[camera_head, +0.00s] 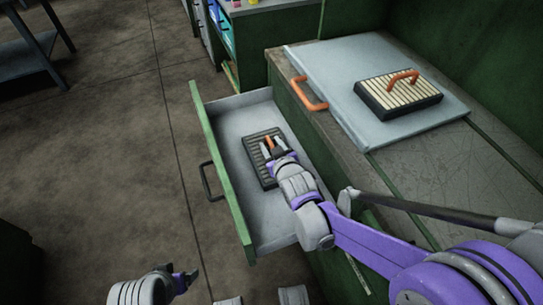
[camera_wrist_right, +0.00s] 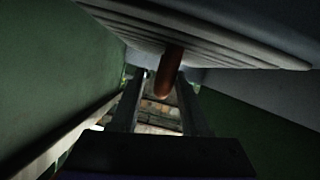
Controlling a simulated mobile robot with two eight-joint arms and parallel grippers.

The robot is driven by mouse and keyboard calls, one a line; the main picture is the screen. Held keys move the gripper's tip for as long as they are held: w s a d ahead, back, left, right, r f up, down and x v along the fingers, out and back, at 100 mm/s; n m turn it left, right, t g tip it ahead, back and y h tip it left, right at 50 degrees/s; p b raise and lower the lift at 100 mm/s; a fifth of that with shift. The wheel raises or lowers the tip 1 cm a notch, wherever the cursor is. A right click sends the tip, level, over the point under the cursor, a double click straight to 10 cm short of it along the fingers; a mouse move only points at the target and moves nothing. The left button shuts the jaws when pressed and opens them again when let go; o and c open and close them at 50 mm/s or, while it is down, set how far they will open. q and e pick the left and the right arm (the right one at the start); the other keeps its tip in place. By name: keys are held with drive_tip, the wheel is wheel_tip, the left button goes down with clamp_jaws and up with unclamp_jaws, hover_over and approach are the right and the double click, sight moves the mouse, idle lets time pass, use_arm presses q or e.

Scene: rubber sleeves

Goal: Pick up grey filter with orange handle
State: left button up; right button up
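The grey filter (camera_head: 252,150) is a dark-framed, ribbed block lying in the open drawer. Its orange handle (camera_head: 268,142) stands up from the top. My right gripper (camera_head: 272,149) is over the filter, with its fingers on either side of the handle. In the right wrist view the orange handle (camera_wrist_right: 168,72) shows between the two spread fingers, with gaps beside it; the ribbed filter face (camera_wrist_right: 215,38) fills the top. Part of the filter is hidden by my right gripper. My left gripper (camera_head: 184,279) is low at the left, away from the drawer; its finger opening is unclear.
The green-fronted drawer (camera_head: 222,165) has raised walls around the filter. On the counter, a grey panel (camera_head: 335,62) with an orange handle (camera_head: 308,93) carries a beige ribbed filter (camera_head: 400,95), also orange-handled. A shelf stands upper left (camera_head: 30,55). The floor left of the drawer is clear.

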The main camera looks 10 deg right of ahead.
clamp_jaws()
idle(1.2)
